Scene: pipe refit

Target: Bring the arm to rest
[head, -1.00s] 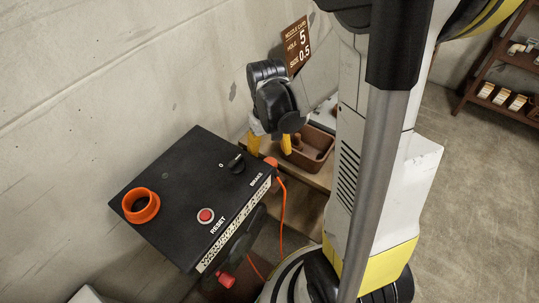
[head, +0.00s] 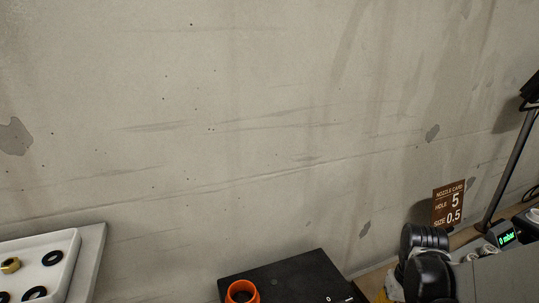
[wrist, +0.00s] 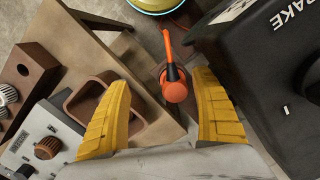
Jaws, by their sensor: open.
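My gripper shows in the wrist view (wrist: 163,80) with its two yellow fingers spread apart and nothing between them. An orange plug-like piece with a cord (wrist: 175,90) lies beyond the gap, nearer the right finger; I see no contact. In the head view my black wrist is at the lower right, in front of the wall, with only a bit of yellow finger showing at the bottom edge. The fingertips are cut off there.
A black box (head: 290,280) with an orange ring (head: 242,292) stands left of my wrist; its BRAKE side (wrist: 285,60) is close to the right finger. A brown bin (wrist: 75,105) is by the left finger. A nozzle card (head: 448,205) and white parts tray (head: 70,265) also show.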

